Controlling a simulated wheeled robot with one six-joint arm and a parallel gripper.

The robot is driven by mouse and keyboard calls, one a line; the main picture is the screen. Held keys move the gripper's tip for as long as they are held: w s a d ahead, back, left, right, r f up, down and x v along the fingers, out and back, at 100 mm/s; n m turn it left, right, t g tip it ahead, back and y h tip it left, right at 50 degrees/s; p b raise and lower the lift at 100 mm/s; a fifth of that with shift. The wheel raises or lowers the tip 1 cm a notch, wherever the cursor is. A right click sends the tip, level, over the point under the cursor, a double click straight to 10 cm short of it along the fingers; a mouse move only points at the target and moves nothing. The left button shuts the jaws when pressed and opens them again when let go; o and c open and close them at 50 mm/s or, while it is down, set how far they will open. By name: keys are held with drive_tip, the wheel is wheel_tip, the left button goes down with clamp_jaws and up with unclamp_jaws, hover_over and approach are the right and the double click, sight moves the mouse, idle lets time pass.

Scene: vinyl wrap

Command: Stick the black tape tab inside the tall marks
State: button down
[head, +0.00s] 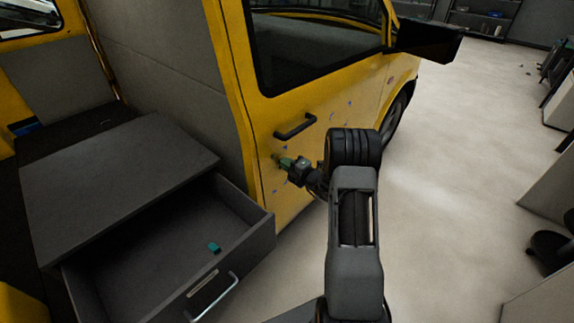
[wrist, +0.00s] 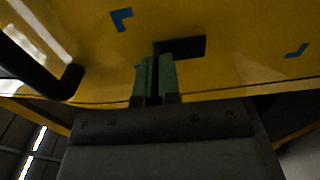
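The black tape tab (wrist: 185,47) shows in the wrist view as a dark rectangle in front of the yellow door panel (wrist: 235,25). A dark strip runs from its left end down between the green fingers of my gripper (wrist: 156,62), which are closed on it. I cannot tell whether the tab touches the door. A blue corner mark (wrist: 121,20) is up and left of the tab, and another blue mark (wrist: 297,50) is far right. In the head view my gripper (head: 277,158) is at the door below the handle; the tab is too small to make out there.
The black door handle (head: 295,126) sits just above my gripper; it also shows at left in the wrist view (wrist: 50,82). An open grey drawer (head: 150,255) holds a small teal block (head: 214,247). A black mirror (head: 430,40) juts out. Floor (head: 440,200) at right is clear.

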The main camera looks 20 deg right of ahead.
drive_tip(key=shift+w+a, duration=0.25)
drive_tip(key=shift+w, duration=0.25)
idle(1.1)
drive_tip(key=c, duration=1.2)
unclamp_jaws()
drive_tip(key=shift+c, duration=0.2)
